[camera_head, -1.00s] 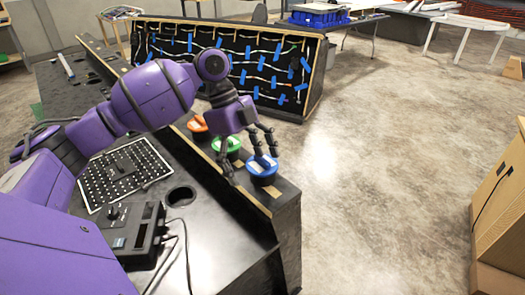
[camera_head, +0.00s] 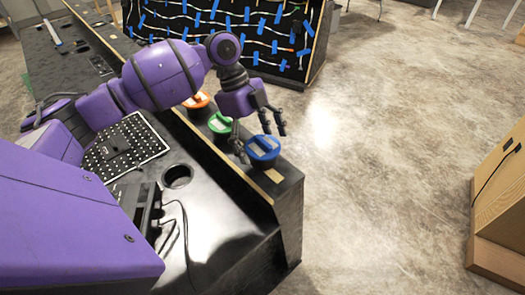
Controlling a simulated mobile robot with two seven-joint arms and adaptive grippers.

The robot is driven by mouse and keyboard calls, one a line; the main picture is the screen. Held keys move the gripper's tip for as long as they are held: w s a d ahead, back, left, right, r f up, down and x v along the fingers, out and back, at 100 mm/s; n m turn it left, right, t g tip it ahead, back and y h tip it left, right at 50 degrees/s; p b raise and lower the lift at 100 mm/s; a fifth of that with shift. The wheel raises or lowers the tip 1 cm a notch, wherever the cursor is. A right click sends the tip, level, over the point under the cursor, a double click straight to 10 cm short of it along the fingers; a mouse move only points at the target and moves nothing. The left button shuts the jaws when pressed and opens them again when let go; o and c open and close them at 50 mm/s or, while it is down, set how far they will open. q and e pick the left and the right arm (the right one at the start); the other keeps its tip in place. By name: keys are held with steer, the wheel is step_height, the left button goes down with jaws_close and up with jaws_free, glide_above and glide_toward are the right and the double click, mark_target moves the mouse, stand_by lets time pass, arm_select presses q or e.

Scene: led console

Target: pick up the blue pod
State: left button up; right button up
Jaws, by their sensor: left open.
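The blue pod (camera_head: 263,150) is a round blue piece with a pale bar across its top. It sits on the dark ledge of the console, nearest the front end of a row. A green pod (camera_head: 220,122) and an orange pod (camera_head: 197,99) sit behind it on the same ledge. My left gripper (camera_head: 258,141) is open, with its dark fingers pointing down at the blue pod. One finger is at the pod's left side and the others are over its far right side. Whether any finger touches the pod cannot be told. My right gripper is not in view.
The console top (camera_head: 215,225) has a white perforated panel (camera_head: 126,145), a dark control box with cables and a round hole (camera_head: 177,176). A board with blue tabs (camera_head: 235,30) stands behind. A wooden cabinet (camera_head: 500,205) is at the right. Floor (camera_head: 385,150) between is clear.

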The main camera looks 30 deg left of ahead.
arm_select(q)
steer(key=shift+x, duration=1)
steer(key=c, duration=1.3)
steer(key=shift+c, duration=0.2)
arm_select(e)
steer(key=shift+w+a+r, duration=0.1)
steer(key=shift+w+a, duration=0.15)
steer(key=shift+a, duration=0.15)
